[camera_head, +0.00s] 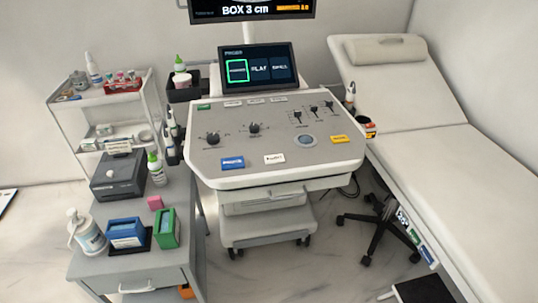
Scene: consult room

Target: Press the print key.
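The ultrasound-style console (215,140) stands in the middle of the view with its grey control panel facing me. Along its front edge are a blue key (232,163) and a white key (274,159). A yellow key (338,140) is at the right and a green key (204,107) at the back left. The key labels are too small to read surely, so I cannot tell which is the print key. A small screen (259,69) at the back shows three tiles, the left one outlined green. Neither gripper is in view.
A grey cabinet (133,265) with a pump bottle (86,232), a blue box (126,232) and a green box (167,228) stands at the front left. A white cart (103,100) is behind it. An exam couch (470,190) fills the right. Floor in front of the console is clear.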

